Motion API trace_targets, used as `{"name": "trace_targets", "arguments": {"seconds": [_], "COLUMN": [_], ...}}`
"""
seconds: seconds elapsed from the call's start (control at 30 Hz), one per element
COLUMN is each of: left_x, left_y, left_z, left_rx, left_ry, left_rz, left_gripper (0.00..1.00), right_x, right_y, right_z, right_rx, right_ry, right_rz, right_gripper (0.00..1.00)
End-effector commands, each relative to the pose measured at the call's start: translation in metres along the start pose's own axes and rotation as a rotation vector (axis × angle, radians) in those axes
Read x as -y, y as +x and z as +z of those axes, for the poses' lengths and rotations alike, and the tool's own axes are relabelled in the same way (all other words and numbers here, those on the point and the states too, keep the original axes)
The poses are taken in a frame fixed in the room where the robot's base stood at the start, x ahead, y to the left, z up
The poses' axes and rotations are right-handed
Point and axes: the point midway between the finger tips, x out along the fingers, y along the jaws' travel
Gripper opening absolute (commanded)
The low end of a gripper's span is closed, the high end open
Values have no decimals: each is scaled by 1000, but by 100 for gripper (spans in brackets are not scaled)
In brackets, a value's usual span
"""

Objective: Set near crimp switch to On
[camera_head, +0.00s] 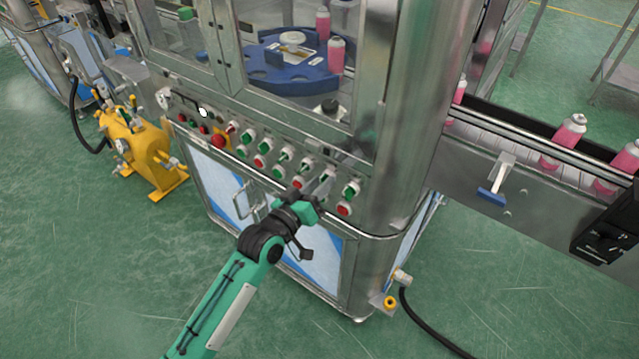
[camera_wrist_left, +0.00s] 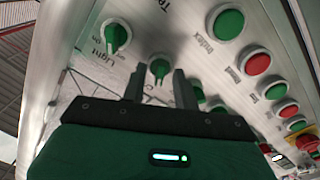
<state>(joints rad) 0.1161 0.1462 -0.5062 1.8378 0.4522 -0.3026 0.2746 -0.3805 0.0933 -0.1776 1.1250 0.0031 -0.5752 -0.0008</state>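The control panel (camera_head: 270,150) on the machine front carries rows of red and green buttons and rotary switches. In the left wrist view a green rotary switch (camera_wrist_left: 158,66) on a white base shows just beyond and between my left gripper's fingertips (camera_wrist_left: 159,78). Its name label is hidden by the fingers, so I cannot tell whether it is the near crimp switch. A second green switch (camera_wrist_left: 116,38), labelled Light, is beside it. My left gripper (camera_head: 322,188) is at the panel's right end with fingers apart and nothing held between them. Contact with the switch cannot be told.
Green (camera_wrist_left: 228,24) and red (camera_wrist_left: 258,62) buttons lie close to the fingers. A glass-fronted cabinet with a blue turntable (camera_head: 270,82) is above the panel. A conveyor with pink cans (camera_head: 563,142) runs right. A yellow tank (camera_head: 135,145) stands left. The floor in front is clear.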

Motion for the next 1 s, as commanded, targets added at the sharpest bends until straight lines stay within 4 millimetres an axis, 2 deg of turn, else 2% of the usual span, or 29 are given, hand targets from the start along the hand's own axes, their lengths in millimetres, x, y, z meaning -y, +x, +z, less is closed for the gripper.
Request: {"name": "trace_targets", "arguments": {"seconds": [0.3,0.47,0.87,1.0], "left_x": [0,0,0,0], "left_y": [3,3,3,3], "left_z": [0,0,0,-1], "left_rx": [1,1,2,2], "left_ry": [0,0,36,103], "left_rz": [0,0,0,0], "left_gripper": [30,1,0,0], "right_x": [-1,-1,-1,1], "right_y": [0,0,0,7], "right_z": [-2,-4,-2,19], "right_rx": [-4,-6,-12,5], "right_ry": [-1,0,0,2], "right_rz": [1,1,1,-1], "right_gripper": [36,36,36,36]}}
